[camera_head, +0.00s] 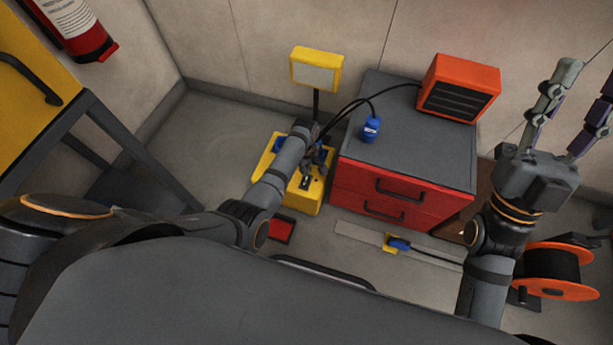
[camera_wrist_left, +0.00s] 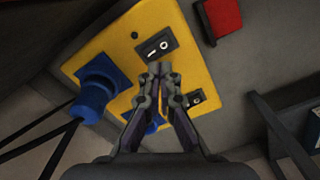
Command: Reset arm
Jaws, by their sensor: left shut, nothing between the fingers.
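My left arm reaches over a yellow box (camera_head: 310,199) on the floor, beside the red cabinet. My left gripper (camera_head: 322,160) is shut and empty above the box. In the left wrist view the gripper (camera_wrist_left: 160,70) has its fingertips together just below a black rocker switch (camera_wrist_left: 155,46) on the yellow panel (camera_wrist_left: 205,55); I cannot tell whether they touch the panel. A blue plug (camera_wrist_left: 98,88) with black cables sits left of the fingers. Another blue part is partly hidden behind them. My right gripper (camera_head: 590,85) is raised at the far right, open and empty.
The red cabinet (camera_head: 400,198) carries a blue connector (camera_head: 371,129) and an orange heater-like unit (camera_head: 460,88). A yellow lamp (camera_head: 316,72) stands behind the box. An orange cable reel (camera_head: 528,270) lies below my right arm. A dark-framed yellow stand (camera_head: 35,95) is at left.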

